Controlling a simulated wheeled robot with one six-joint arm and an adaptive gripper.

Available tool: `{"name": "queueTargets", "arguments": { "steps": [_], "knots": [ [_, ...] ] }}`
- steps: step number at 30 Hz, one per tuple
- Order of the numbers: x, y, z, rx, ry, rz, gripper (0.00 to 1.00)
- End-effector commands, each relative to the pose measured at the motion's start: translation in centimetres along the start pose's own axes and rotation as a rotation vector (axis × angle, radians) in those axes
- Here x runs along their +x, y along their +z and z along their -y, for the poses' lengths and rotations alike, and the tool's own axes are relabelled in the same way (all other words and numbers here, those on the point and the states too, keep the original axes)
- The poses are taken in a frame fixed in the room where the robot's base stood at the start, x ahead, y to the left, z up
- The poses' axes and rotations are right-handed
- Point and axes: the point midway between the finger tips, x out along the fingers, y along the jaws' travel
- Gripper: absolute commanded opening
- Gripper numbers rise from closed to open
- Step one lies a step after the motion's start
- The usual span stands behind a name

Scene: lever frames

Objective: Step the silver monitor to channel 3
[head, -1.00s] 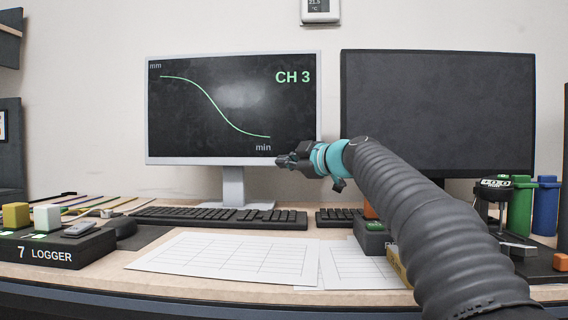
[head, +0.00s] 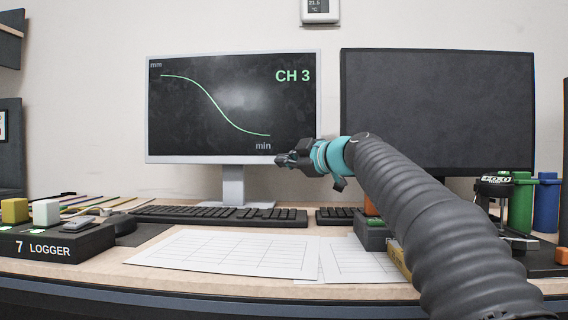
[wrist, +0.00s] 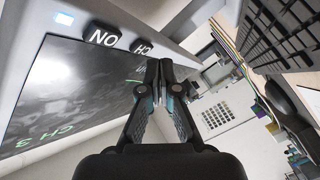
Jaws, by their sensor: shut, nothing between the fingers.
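The silver monitor (head: 233,159) stands on the left of the desk in the head view. Its dark screen shows a falling green curve and "CH 3" at the top right. In the wrist view the screen (wrist: 60,85) appears tilted, with "CH 3" at its lower left. My gripper (head: 281,160) is shut and empty at the monitor's lower right corner. In the wrist view its fingertips (wrist: 159,63) are near the CH button; contact cannot be told.
A dark, blank monitor (head: 440,105) stands to the right, partly behind my arm. Keyboards (head: 220,216) and paper sheets (head: 225,253) lie below. A black logger box (head: 50,243) sits at left. Green (head: 521,205) and blue (head: 545,207) cylinders stand at right.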

Motion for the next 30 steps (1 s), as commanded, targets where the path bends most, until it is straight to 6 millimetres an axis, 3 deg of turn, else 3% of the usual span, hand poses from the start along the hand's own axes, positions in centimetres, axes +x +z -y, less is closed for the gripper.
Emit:
{"name": "queueTargets", "arguments": {
  "steps": [21, 30],
  "knots": [
    [-3.3, -2.3, 2.5, -0.001, 0.0, -0.001, 0.0],
    [-3.5, -2.5, 2.5, 0.0, 0.0, 0.0, 0.0]
  ]
}}
